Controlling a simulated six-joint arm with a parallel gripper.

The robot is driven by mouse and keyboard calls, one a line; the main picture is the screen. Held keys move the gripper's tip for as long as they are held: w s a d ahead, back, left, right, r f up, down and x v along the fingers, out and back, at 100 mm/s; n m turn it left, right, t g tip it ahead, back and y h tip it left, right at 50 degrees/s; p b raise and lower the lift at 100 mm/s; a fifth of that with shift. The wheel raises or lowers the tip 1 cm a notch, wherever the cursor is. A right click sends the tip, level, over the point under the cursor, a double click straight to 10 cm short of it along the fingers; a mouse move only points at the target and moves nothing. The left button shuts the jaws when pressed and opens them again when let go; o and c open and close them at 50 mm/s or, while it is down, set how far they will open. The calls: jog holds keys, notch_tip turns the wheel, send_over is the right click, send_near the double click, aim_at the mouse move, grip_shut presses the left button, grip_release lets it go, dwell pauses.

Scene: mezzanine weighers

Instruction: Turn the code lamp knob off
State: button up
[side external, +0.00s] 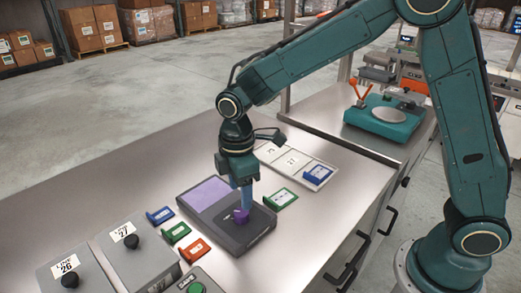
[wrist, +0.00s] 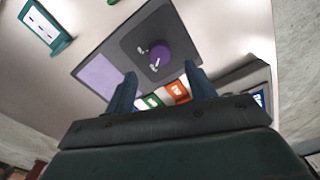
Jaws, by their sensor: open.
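The code lamp is a dark grey box (side external: 262,228) lying on the steel bench, with a flat purple panel (side external: 205,194) and a purple knob (side external: 241,216). My gripper (side external: 243,203) points down right above the knob in the side view. In the wrist view the round purple knob (wrist: 160,55) lies beyond the two blue fingertips of my gripper (wrist: 160,78), which are spread apart and empty. The purple panel (wrist: 100,77) shows there to the left of the knob. I cannot tell whether a finger touches the knob.
Blue (side external: 160,215), green (side external: 176,232) and orange (side external: 194,250) tags lie left of the lamp box. A green tag (side external: 281,198) and a white tray (side external: 268,150) lie right. Grey boxes with black knobs (side external: 138,265) stand front left. A teal scale (side external: 384,122) stands behind.

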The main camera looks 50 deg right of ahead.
aim_at(241, 212)
notch_tip(241, 212, up, 8)
dwell(0.4)
jog(key=shift+f, duration=0.1)
jog(key=s+d+r+m+t, duration=0.3)
jog(key=s+d+r+m, duration=0.3)
jog(key=s+d+r, duration=0.3)
jog(key=s+d+f+m+t, duration=0.1)
jog(key=s+d+m, duration=0.2)
jog(key=s, duration=0.3)
jog(key=s+d+f+m+t, duration=0.1)
jog(key=s+d+m, duration=0.2)
jog(key=s, duration=0.4)
jog(key=shift+s+m+t, duration=0.3)
jog(key=shift+m, duration=0.5)
